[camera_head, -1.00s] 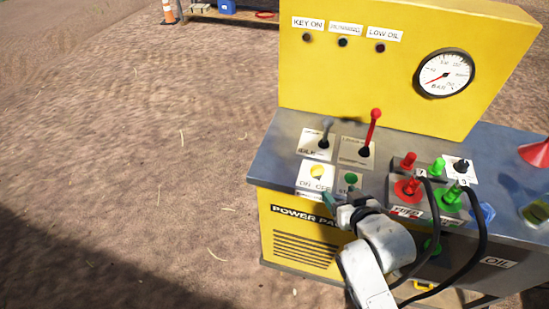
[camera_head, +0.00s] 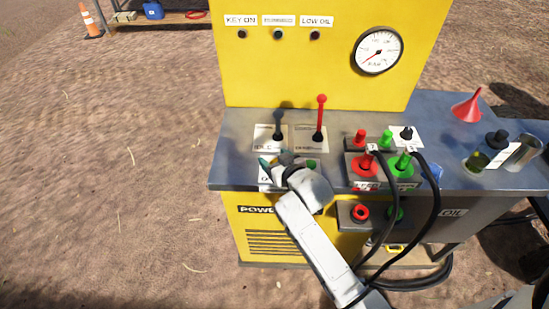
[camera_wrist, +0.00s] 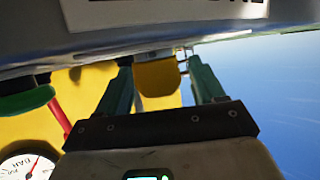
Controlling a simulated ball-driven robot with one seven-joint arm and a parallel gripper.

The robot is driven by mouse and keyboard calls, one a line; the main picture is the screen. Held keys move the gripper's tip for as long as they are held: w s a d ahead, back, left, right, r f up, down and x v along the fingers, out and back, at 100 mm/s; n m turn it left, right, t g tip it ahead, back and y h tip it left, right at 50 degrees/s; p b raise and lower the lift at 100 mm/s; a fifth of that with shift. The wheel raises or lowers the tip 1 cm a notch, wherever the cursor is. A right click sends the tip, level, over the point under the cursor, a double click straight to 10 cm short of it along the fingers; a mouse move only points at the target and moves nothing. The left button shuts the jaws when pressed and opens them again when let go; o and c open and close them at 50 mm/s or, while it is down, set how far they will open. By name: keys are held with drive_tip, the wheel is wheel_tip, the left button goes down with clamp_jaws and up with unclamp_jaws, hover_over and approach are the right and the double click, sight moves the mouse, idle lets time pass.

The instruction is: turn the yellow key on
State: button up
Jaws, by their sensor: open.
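My gripper (camera_head: 288,161) is over the front left of the console's top, at the key's ON/OFF plate (camera_head: 265,182), which it mostly covers in the head view. In the wrist view my gripper (camera_wrist: 160,62) is open, with its two green fingers apart. A yellow piece, apparently the yellow key (camera_wrist: 157,78), shows between the fingers; I cannot tell whether they touch it. The key's turn position is hidden. The KEY ON lamp (camera_head: 242,34) looks dark.
A dark lever (camera_head: 278,125) and a red lever (camera_head: 320,115) stand just behind my gripper. To the right are red and green hose fittings (camera_head: 382,163) with black hoses (camera_head: 434,215). A pressure gauge (camera_head: 377,51) is on the yellow back panel. Open ground lies left.

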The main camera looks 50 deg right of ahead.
drive_tip(key=shift+w, duration=0.2)
drive_tip(key=c, duration=1)
drive_tip(key=shift+o, duration=0.2)
drive_tip(key=shift+f, duration=0.1)
